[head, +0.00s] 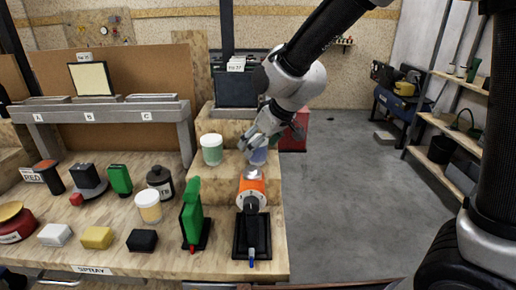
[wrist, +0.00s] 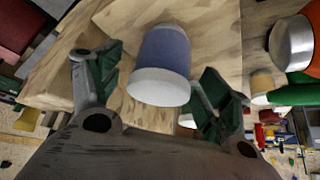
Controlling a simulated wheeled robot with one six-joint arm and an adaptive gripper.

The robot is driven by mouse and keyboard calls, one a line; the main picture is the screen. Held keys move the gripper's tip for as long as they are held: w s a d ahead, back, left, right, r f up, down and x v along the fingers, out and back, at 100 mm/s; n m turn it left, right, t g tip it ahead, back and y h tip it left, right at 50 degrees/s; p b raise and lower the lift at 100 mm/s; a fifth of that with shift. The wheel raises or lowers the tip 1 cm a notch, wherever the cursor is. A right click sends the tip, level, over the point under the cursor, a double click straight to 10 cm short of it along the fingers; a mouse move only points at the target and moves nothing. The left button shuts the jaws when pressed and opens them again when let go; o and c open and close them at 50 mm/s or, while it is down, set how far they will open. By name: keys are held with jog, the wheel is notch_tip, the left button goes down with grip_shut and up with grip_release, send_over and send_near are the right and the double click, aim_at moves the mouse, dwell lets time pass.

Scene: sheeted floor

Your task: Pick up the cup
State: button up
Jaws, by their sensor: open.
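A blue cup with a whitish top (wrist: 162,62) stands on the wooden surface and lies between the two fingers of my gripper (wrist: 160,82) in the wrist view. In the head view the blue cup (head: 258,156) is partly hidden behind my gripper (head: 260,136), on the raised wooden block at the back right of the bench. My gripper is open, with one green-padded finger on each side of the cup. I see a gap at both sides in the wrist view. A similar green cup with a whitish top (head: 212,150) stands to its left.
An orange-and-silver item (head: 252,187) stands just in front of the blue cup. A yellowish cup with a white top (head: 149,208), a dark bottle (head: 160,181) and a green tool (head: 192,212) stand on the bench (head: 200,262).

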jog(key=shift+w+a+f, duration=0.2)
jog(key=shift+f, duration=0.25)
jog(key=shift+c, duration=0.2)
jog(key=c, duration=1.1)
